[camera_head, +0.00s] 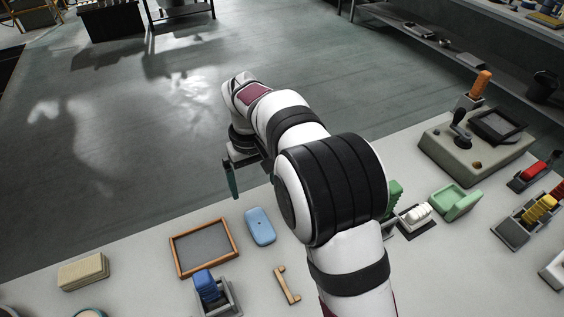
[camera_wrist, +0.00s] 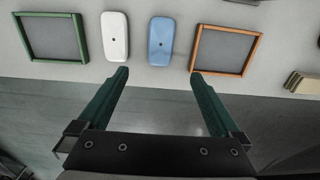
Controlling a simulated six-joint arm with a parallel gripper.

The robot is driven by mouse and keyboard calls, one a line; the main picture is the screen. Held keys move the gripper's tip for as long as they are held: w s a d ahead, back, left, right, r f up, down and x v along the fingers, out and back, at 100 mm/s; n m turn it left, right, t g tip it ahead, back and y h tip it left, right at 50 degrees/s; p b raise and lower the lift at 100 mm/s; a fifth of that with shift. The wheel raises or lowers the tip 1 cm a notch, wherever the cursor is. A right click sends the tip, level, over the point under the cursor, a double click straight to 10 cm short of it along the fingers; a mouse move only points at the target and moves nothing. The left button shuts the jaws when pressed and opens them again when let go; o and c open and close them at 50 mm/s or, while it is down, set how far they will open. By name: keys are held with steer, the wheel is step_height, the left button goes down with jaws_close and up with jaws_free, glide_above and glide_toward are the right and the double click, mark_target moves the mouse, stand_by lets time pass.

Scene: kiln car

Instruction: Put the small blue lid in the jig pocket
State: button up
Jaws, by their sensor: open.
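A small blue lid (camera_head: 260,227) lies flat on the pale table, right of an orange-framed tray (camera_head: 173,247). In the wrist view the blue lid (camera_wrist: 161,41) has a dark dot at its middle and lies between a white lid (camera_wrist: 115,37) and the orange-framed tray (camera_wrist: 254,53). My gripper (camera_wrist: 160,75) is open and empty, its two teal fingers apart just short of the blue lid in that picture. In the head view one teal finger shows at the table's far edge. I cannot tell for certain which thing is the jig pocket.
A green-framed tray (camera_wrist: 23,38) is left of the white lid. Beige blocks (camera_head: 83,271), a blue-topped holder (camera_head: 207,286) and a wooden handle (camera_head: 287,285) lie nearby. A beige block with a dark square frame (camera_head: 497,126) stands right. My arm hides the table's middle.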

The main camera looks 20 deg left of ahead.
mark_target(259, 224)
steer(key=f, duration=1.6)
steer(key=shift+s+d, duration=0.15)
steer(key=shift+s, duration=0.15)
steer(key=shift+r, duration=0.1)
jaws_close()
